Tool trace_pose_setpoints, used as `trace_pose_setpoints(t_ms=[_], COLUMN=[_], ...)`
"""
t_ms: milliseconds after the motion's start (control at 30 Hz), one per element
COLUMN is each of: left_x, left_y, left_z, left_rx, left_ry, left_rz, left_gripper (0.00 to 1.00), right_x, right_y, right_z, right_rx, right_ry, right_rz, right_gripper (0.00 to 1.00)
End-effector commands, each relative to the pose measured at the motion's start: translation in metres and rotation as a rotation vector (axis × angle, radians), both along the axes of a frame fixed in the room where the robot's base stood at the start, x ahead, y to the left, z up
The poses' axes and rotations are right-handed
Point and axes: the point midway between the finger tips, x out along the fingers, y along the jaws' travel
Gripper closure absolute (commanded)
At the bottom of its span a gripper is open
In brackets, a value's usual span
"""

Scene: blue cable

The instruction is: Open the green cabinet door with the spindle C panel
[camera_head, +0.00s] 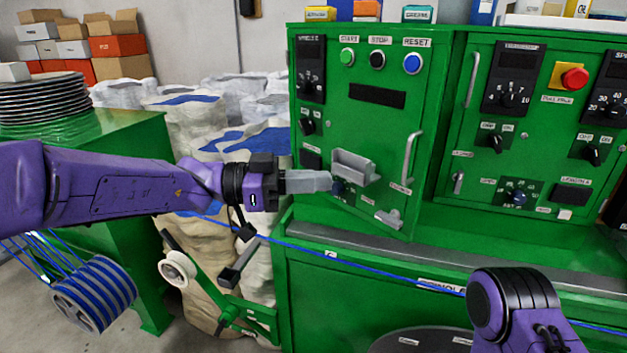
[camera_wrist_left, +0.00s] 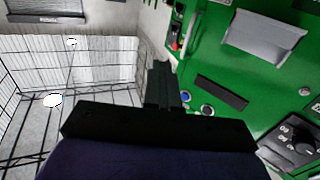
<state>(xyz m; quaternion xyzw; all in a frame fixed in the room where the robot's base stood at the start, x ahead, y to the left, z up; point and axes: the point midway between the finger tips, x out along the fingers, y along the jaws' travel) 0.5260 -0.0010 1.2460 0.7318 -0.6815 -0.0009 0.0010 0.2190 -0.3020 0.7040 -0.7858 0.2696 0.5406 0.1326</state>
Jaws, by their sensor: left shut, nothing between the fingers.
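The green door with the spindle panel (camera_head: 335,70) stands left of centre in the head view, angled against the panel to its right. I cannot tell for certain whether it is ajar. It bears knobs, three buttons and a dark slot. A pale vertical handle (camera_head: 411,157) is near its right edge. My left gripper (camera_head: 328,181) is shut and empty, in front of the door's lower left, close to a grey tray (camera_head: 354,168); contact is unclear. In the left wrist view its dark fingers (camera_wrist_left: 163,86) show beside the green panel. My right gripper is out of view.
Another green control panel (camera_head: 545,120) with a red stop button stands right. A blue cable (camera_head: 375,268) crosses in front of the cabinet. A cable spool (camera_head: 95,293) is at lower left. Sacks (camera_head: 197,120) stand behind my left arm.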

Motion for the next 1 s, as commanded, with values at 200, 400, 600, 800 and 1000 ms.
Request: trace_pose_setpoints(t_ms=[200,400,600,800,1000], left_x=[0.0,0.0,0.0,-0.002,-0.006], left_y=[0.0,0.0,0.001,0.035,0.081], left_z=[0.0,0.0,0.0,-0.004,-0.003], left_rx=[0.0,0.0,0.0,-0.002,-0.002], left_ry=[0.0,0.0,0.0,-0.002,-0.002], left_rz=[0.0,0.0,0.0,0.004,0.002], left_gripper=[1.0,0.69,0.69,0.69,0.69], right_x=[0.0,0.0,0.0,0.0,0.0], right_y=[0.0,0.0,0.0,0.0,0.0], right_z=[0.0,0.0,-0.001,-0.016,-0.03], right_rx=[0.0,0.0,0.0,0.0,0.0], right_ry=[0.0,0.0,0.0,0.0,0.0], right_rz=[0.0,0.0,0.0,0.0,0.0], right_gripper=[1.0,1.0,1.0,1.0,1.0])
